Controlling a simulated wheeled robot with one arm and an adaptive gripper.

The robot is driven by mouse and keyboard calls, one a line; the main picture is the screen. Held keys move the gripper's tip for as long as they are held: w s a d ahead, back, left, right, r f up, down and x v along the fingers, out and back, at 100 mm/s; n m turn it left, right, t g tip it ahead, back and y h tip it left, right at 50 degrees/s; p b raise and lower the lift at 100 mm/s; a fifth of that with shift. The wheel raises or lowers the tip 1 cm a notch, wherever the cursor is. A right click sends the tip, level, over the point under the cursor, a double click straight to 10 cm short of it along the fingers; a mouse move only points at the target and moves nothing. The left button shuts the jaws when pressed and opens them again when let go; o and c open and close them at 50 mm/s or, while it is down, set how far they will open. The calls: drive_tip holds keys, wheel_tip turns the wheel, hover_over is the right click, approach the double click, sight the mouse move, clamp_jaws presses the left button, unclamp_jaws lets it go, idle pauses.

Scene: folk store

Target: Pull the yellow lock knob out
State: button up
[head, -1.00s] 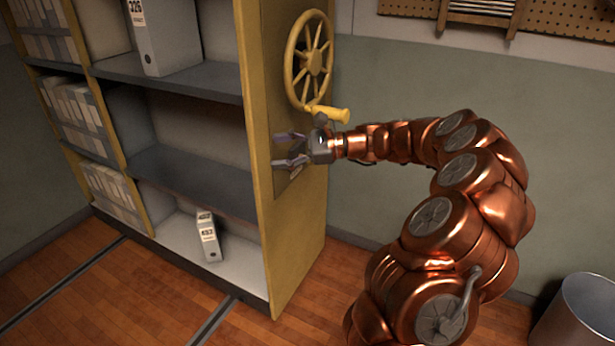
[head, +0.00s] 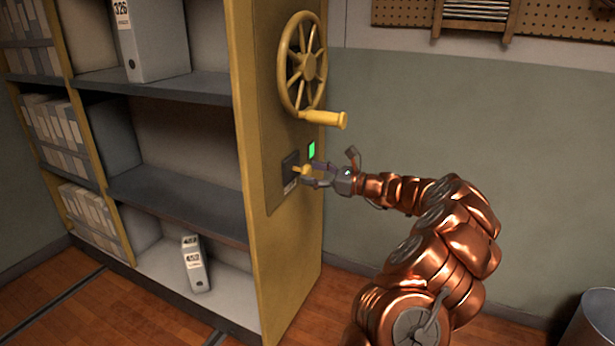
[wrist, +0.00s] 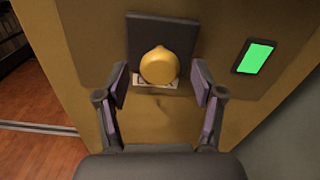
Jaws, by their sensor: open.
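The yellow lock knob (head: 305,170) sticks out from a dark square plate (head: 289,165) on the yellow end panel of the shelf. In the wrist view the knob (wrist: 159,66) is round and lies ahead of my gripper, between the lines of its two fingers. My gripper (head: 320,174) is open, with its fingertips close to the knob. The wrist view shows my open fingers (wrist: 160,85) apart on either side, with a gap to the knob on both sides. A green lit indicator (head: 312,150) is just above right of the knob, and it also shows in the wrist view (wrist: 254,58).
A yellow handwheel (head: 303,65) with a crank handle (head: 325,118) is on the same panel above my gripper. The shelf's compartments hold several binders, one grey binder (head: 195,265) on the bottom. A metal bin (head: 592,322) stands at the lower right.

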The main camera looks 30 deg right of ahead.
drive_tip(key=shift+x, duration=1)
clamp_jaws()
